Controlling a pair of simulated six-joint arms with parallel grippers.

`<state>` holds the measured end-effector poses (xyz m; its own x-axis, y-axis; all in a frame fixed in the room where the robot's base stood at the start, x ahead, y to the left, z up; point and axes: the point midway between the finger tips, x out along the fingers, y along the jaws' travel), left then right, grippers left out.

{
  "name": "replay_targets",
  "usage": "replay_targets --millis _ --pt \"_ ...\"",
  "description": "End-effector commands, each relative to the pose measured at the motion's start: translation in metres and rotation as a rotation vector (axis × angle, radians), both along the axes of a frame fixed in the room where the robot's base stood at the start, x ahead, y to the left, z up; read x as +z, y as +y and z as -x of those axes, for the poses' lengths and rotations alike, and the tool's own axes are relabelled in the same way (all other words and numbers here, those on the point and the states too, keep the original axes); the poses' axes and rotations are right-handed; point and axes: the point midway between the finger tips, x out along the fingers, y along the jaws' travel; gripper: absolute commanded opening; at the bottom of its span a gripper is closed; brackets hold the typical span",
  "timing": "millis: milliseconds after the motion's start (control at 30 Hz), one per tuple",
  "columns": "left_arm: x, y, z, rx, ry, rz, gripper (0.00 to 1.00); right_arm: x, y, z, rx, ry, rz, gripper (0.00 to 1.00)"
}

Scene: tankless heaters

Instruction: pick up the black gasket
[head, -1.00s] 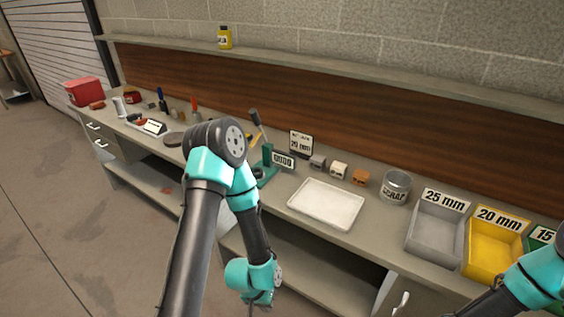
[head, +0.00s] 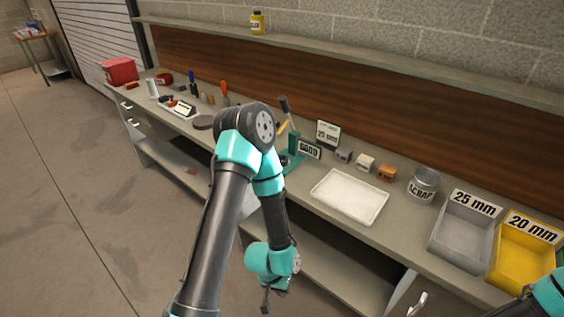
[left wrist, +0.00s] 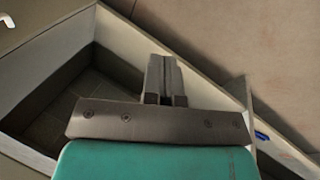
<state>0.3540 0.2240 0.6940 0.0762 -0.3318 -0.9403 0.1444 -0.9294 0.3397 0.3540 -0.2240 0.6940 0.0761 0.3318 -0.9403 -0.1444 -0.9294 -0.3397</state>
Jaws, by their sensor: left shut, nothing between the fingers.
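I cannot make out a black gasket for certain. A dark flat round thing (head: 203,122) lies on the bench left of my left arm; it is too small to tell what it is. My left gripper (head: 266,300) hangs low in front of the bench, below the bench top. In the left wrist view its fingers (left wrist: 162,72) are together with nothing between them. Part of my right arm shows at the lower right corner of the head view, but its gripper is out of the picture.
On the bench top (head: 300,210) are a white tray (head: 349,196), a green press (head: 293,150), small blocks (head: 365,162), a scrap can (head: 423,184), a grey 25 mm bin (head: 461,229) and a yellow 20 mm bin (head: 526,258). A red box (head: 119,70) stands far left.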

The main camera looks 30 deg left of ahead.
Motion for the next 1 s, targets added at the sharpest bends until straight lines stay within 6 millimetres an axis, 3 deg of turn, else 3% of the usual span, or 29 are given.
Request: replay_targets --millis 100,167,1000 --pt "0.0000 0.0000 0.0000 0.000 0.000 0.000 0.01 0.0000 0.0000 0.0000 0.000 0.000 0.000 0.43" --pt "0.0000 0.0000 0.0000 0.000 0.000 0.000 0.07 0.0000 0.0000 0.0000 0.000 0.000 0.000 0.43" --pt "0.0000 0.0000 0.0000 0.000 0.000 0.000 0.87 0.0000 0.0000 0.0000 0.000 0.000 0.000 0.43"
